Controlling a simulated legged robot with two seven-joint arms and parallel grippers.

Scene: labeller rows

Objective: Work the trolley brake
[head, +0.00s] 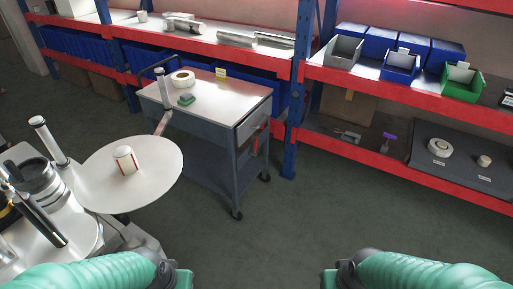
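The trolley (208,126) is a grey cart with a pale top and a lower shelf, standing left of centre in front of the racking. A dark push handle (155,66) rises at its left end. Dark casters show at its near corner (237,215) and right corner (265,177). I cannot make out a brake pedal or its position. My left gripper (184,279) is at the bottom edge, left of centre, well short of the trolley. My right gripper (328,280) is at the bottom edge, right of centre. Both are partly cut off; their opening is unclear.
A machine with a round white plate (120,175) and a white jar (125,160) stands at left. A blue rack upright (294,90) is beside the trolley. The floor (270,230) ahead is clear.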

